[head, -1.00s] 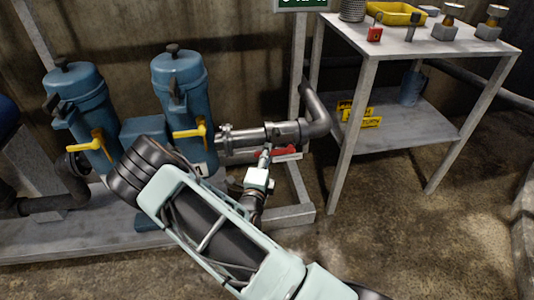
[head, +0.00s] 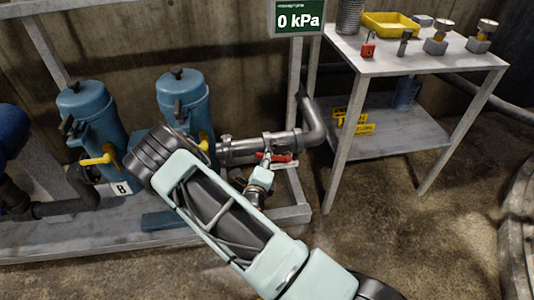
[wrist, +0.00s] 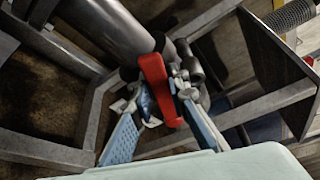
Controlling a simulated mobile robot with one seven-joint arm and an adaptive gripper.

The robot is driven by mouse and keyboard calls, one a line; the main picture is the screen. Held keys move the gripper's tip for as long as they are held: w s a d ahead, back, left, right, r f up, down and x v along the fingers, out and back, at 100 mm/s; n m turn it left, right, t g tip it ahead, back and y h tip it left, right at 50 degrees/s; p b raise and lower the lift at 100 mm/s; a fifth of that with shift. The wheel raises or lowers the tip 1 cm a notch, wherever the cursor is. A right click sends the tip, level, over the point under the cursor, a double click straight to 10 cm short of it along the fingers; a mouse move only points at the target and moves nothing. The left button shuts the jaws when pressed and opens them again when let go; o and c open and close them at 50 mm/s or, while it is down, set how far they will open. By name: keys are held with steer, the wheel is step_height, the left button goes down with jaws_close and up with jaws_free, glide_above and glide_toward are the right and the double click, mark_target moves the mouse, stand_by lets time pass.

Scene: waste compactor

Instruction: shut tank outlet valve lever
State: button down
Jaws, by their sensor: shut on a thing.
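The red valve lever (head: 279,157) sits just under the grey outlet pipe (head: 240,150), right of the blue filter housings. In the wrist view the lever (wrist: 154,80) runs down between the blue finger pads of my gripper (wrist: 163,128). My gripper (head: 266,160) is shut on the lever, reaching it from below and in front. The fingers hide part of the lever in the head view. The lever lies roughly along the pipe in the head view; its exact angle is hard to tell.
Two blue filter housings (head: 186,100) with yellow handles (head: 97,160) stand at left. A display (head: 298,18) reads 0 kPa. A metal table (head: 430,57) with a yellow tray (head: 391,24) and small fittings stands at right. Frame bars surround the pipe; floor at right front is clear.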

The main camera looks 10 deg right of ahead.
steer(key=c, duration=1.8)
jaws_free()
steer(key=shift+c, duration=0.2)
steer(key=shift+r, duration=0.1)
steer(key=v, duration=0.8)
steer(key=shift+c, duration=0.5)
